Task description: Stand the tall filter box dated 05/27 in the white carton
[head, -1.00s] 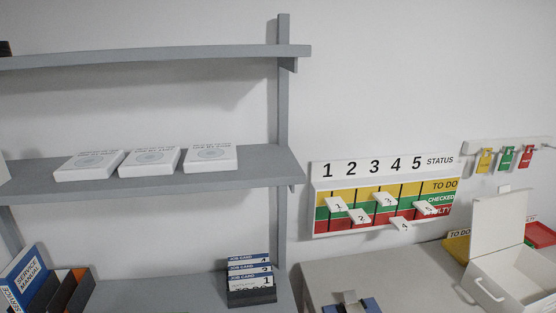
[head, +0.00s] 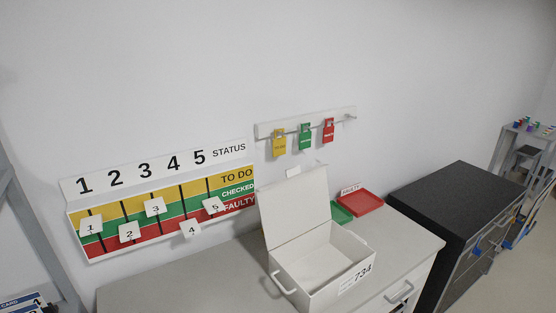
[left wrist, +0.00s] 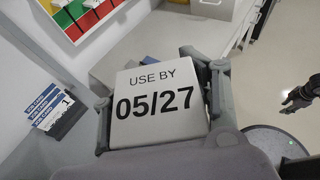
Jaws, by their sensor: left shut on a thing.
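The filter box (left wrist: 155,100), white and marked "USE BY 05/27", is between the fingers of my left gripper (left wrist: 160,92) in the left wrist view. The gripper is shut on it, with a finger along each side. The white carton (head: 328,282), marked 734, stands open on the grey counter in the head view. Its lid is raised at the back left, a handle is on its left side, and its visible inside looks empty. Neither gripper shows in the head view. A dark gripper, seemingly my right one (left wrist: 300,95), shows at the right of the left wrist view; its jaws are unclear.
Green (head: 341,214) and red (head: 360,203) trays lie behind the carton. The status board (head: 165,205) and hanging tags (head: 305,136) are on the wall. A black-topped cabinet (head: 460,205) stands right of the counter (head: 190,285). The counter left of the carton is clear.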

